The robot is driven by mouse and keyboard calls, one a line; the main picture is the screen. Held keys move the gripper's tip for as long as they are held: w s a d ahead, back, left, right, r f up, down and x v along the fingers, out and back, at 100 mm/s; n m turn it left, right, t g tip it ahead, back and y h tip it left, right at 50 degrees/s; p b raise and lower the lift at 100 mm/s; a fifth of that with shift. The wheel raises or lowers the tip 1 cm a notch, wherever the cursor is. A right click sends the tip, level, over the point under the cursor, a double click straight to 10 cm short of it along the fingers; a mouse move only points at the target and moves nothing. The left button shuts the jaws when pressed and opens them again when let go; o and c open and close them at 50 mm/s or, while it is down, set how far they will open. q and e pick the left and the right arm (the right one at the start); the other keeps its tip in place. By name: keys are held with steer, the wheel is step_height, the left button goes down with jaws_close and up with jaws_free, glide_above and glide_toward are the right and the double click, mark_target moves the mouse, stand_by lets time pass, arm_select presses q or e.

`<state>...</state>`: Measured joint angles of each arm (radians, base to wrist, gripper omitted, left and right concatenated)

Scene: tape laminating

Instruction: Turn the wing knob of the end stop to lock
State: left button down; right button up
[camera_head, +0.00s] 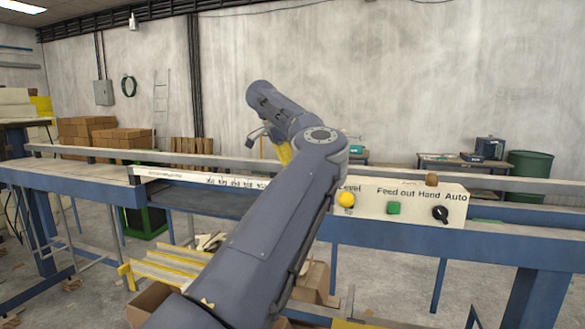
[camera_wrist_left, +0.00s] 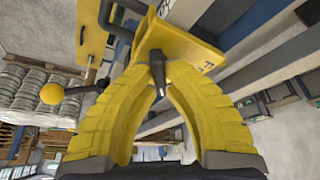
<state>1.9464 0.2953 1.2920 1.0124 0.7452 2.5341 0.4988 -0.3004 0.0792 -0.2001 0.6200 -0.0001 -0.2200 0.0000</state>
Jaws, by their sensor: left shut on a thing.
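In the left wrist view the yellow end stop (camera_wrist_left: 184,45) fills the top middle, a yellow block with dark lettering on its right part. A dark wing knob (camera_wrist_left: 157,72) stands out from its face. The two yellow fingers of my left gripper (camera_wrist_left: 156,62) curve in from both sides and are shut on the knob near the block. The fingertips partly hide where the knob meets the block. In the head view my arm covers most of this spot; only a yellow patch (camera_head: 283,152) shows behind it, and I cannot tell which part it is. My right gripper is not in view.
A long blue-grey rail bench (camera_head: 480,240) crosses the head view. A pale control panel (camera_head: 420,200) with a yellow knob, green button and black switch sits right of my arm. In the wrist view a lever with a yellow ball (camera_wrist_left: 51,93) sticks out left of the fingers.

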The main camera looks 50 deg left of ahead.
arm_select(q)
steer(key=m+h, duration=0.1)
steer(key=m, duration=0.2)
steer(key=m+g+h, duration=0.1)
steer(key=m, duration=0.3)
steer(key=shift+g, duration=0.3)
steer(key=shift+f, duration=0.1)
stand_by(0.4)
steer(key=c, duration=1.5)
jaws_free()
steer(key=shift+o, duration=0.2)
